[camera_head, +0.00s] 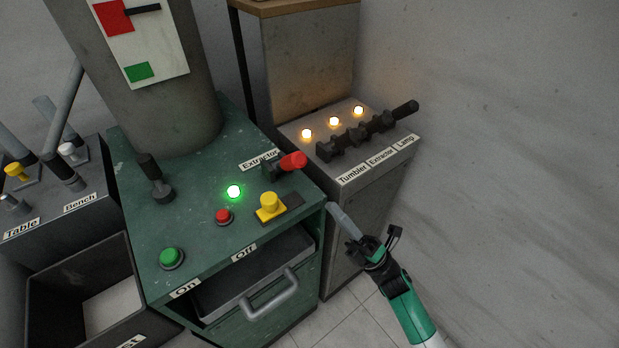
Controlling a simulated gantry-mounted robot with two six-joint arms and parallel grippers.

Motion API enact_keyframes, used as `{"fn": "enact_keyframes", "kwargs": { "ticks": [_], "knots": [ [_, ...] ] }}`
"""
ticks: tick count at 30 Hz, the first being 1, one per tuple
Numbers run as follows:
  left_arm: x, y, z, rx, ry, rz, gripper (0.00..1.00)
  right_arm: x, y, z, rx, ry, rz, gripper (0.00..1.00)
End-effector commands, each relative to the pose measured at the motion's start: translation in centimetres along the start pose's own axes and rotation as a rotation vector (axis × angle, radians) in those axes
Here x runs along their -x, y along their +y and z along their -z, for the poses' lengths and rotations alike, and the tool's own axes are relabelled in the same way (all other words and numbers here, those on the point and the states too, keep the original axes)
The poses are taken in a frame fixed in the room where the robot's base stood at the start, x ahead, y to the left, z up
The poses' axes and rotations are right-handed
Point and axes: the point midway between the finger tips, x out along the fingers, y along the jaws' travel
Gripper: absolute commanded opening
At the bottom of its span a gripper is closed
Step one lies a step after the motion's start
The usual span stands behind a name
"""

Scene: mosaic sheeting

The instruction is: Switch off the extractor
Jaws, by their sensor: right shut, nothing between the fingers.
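A red-knobbed lever (291,162) sits beside an Extractor label (260,160) on the green cabinet (190,225). A second Extractor label (381,157) is the middle one on the grey box at right, in front of a row of black switches (357,136). Three lamps (333,122) behind them glow orange. On the green cabinet a green lamp (234,191) glows; a red button (223,216) is near an Off label, and a green button (171,258) near an On label. My right gripper (335,210) is shut and empty, beside the cabinet's right edge. My left gripper is out of view.
A yellow knob (269,204) and a black lever (154,176) also stand on the green top. A handled drawer (272,296) juts out in front. A dark bin (60,293) and a lever box are at left. The floor at lower right looks clear.

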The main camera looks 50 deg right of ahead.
Motion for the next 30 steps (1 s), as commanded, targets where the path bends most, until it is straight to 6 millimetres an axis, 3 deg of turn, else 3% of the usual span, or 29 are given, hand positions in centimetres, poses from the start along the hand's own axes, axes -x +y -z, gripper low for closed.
{"fn": "enact_keyframes", "kwargs": {
  "ticks": [6,13,30],
  "knots": [
    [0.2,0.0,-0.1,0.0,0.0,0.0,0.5,-4.9,0.1,0.1,0.0,0.002,-0.006,0.0],
    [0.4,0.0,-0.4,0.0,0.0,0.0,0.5,-8.5,0.0,0.1,0.0,0.001,-0.004,0.0],
    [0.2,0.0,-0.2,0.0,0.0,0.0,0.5,-9.6,0.1,0.1,-0.003,0.002,0.004,0.0]
  ]
}}
